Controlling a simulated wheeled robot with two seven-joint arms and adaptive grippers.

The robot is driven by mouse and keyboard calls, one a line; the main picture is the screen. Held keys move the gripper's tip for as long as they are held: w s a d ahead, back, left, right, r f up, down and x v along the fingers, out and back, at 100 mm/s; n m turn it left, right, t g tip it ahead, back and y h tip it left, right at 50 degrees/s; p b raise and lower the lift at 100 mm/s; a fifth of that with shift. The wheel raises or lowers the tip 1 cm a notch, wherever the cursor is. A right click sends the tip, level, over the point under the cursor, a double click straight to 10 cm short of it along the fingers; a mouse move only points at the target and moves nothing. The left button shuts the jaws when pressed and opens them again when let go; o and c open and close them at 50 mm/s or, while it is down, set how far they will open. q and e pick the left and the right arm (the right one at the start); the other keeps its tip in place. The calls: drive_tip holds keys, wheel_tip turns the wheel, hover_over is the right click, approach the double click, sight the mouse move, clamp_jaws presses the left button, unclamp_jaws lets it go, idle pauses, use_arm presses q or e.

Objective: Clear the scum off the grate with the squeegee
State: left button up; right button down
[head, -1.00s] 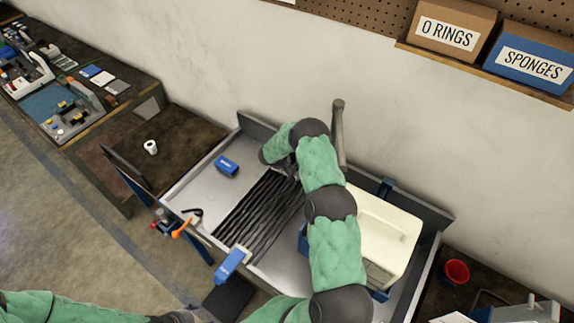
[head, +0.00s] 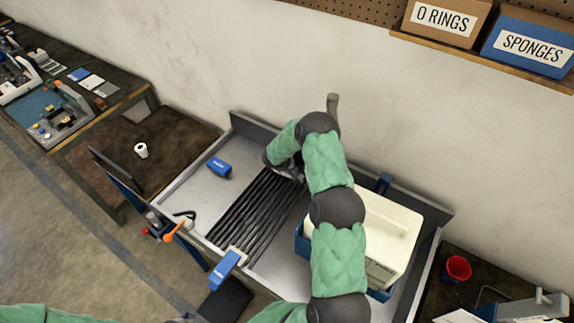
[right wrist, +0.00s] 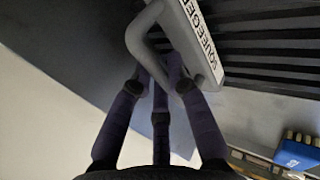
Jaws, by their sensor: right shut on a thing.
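The grate (head: 250,225) is a row of dark slats set in the grey metal sink top in the head view; it also shows in the right wrist view (right wrist: 265,45). I cannot make out scum on it. The grey squeegee (right wrist: 205,45), with a lettered white label, is in the right wrist view, over or against the slat ends. My right gripper (right wrist: 168,75) is shut on its looped handle. In the head view this gripper (head: 290,168) is at the wall-side end of the grate, mostly hidden by my arm. My left gripper is out of view; only my left sleeve shows at the bottom.
A blue brush (head: 219,167) lies left of the grate. A blue-and-white item (head: 226,268) and an orange-handled tool (head: 174,231) are at the front edge. A white bin (head: 400,235) stands close on the right. The back ledge and wall bound the far side.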

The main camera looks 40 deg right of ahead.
drive_tip(key=shift+s, duration=0.1)
drive_tip(key=shift+r+p, duration=0.45)
drive_tip(key=shift+r, duration=2.55)
drive_tip(key=shift+r, duration=1.5)
